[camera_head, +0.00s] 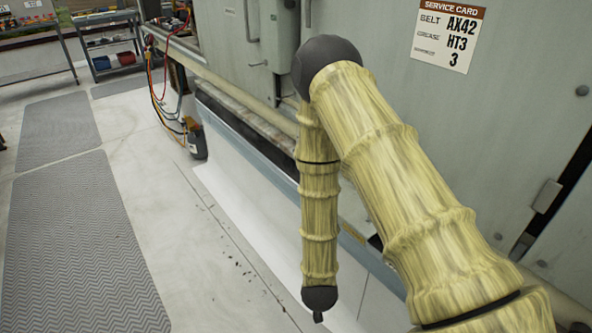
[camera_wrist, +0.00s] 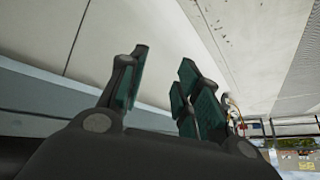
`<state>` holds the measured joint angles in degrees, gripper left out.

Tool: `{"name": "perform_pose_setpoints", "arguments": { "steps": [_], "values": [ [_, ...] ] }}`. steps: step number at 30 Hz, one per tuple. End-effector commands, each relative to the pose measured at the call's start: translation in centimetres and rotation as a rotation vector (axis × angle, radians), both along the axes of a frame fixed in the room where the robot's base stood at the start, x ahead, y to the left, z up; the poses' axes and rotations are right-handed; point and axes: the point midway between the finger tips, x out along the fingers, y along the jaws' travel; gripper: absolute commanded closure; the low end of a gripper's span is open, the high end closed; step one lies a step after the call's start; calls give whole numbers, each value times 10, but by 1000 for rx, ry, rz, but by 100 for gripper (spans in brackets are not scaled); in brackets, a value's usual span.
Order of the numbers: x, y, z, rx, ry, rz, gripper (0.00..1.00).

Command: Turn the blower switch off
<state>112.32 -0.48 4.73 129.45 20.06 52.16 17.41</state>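My gripper (camera_wrist: 163,78) shows in the wrist view with its dark fingers and teal pads spread apart and nothing between them. In the head view my arm bends and hangs down in front of the grey cooler cabinet (camera_head: 440,120); the gripper cannot be made out there. I cannot identify the blower switch in either view. A grey box (camera_head: 278,45) is on the cabinet front near the top edge, partly behind my arm; I cannot tell whether it is the switch.
A service card (camera_head: 449,33) is on the cabinet. Hoses and gauges (camera_head: 172,95) hang at its far left end, with a dark bottle (camera_head: 197,140) below. Grey mats (camera_head: 75,245) lie on the open floor at left. A shelf (camera_head: 107,48) stands farther back.

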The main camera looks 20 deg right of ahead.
Motion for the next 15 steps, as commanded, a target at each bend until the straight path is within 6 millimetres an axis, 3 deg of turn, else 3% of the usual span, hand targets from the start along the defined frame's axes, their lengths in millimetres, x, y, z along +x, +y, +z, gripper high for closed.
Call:
{"name": "perform_pose_setpoints", "arguments": {
  "steps": [1,6,15],
  "values": [
    [28,2,-8,8,-73,-48,67],
    [107,4,14,51,-302,-228,67],
    [212,10,78,184,-704,-527,67]
  ]
}}
